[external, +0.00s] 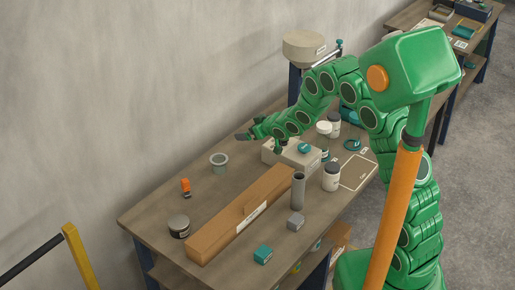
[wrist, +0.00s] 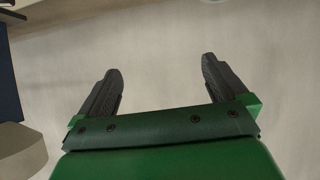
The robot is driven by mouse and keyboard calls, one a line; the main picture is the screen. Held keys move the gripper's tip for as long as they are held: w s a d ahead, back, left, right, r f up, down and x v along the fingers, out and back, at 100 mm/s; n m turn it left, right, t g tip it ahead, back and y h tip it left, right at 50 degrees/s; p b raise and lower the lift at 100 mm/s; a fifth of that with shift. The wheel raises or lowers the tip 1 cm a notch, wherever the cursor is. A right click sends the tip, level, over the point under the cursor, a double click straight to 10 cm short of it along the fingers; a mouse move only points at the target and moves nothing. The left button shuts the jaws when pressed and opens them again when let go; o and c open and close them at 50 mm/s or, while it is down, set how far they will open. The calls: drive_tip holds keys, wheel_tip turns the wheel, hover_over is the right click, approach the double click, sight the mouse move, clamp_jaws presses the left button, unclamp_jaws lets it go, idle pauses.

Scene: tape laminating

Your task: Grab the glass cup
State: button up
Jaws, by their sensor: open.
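A small grey, open-topped round cup (external: 219,168) stands upright on the workbench in the external view, near the wall side. It may be the glass cup; I cannot tell its material. My gripper (external: 243,135) is above the bench, beyond the cup and apart from it, pointing left towards the wall. In the wrist view my gripper (wrist: 160,66) has its two dark fingers spread wide with nothing between them. The cup does not show in the wrist view, which faces mostly plain wall.
A long cardboard box (external: 215,235) lies along the bench (external: 150,217). An orange item (external: 185,187) and a dark round tin (external: 179,227) stand left of it. A grey cylinder (external: 298,190) and white jar (external: 331,177) stand right. A pale box (external: 298,159) is below my arm.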

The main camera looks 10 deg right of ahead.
sight(214, 159)
drive_tip(key=a+f+y, duration=0.1)
drive_tip(key=a, duration=0.2)
drive_tip(key=s+a+f+n+y, duration=0.1)
drive_tip(key=a+f, duration=0.1)
drive_tip(key=a, duration=0.1)
drive_tip(key=s+a+f+y, duration=0.1)
drive_tip(key=a, duration=0.3)
drive_tip(key=shift+s+f+n+g, duration=0.2)
drive_tip(key=shift+n+g, duration=0.1)
drive_tip(key=shift+g, duration=0.1)
drive_tip(key=shift+f, duration=3.5)
drive_tip(key=shift+x, duration=1)
drive_tip(key=shift+w+a, duration=0.3)
drive_tip(key=shift+a, duration=0.1)
drive_tip(key=c, duration=1.1)
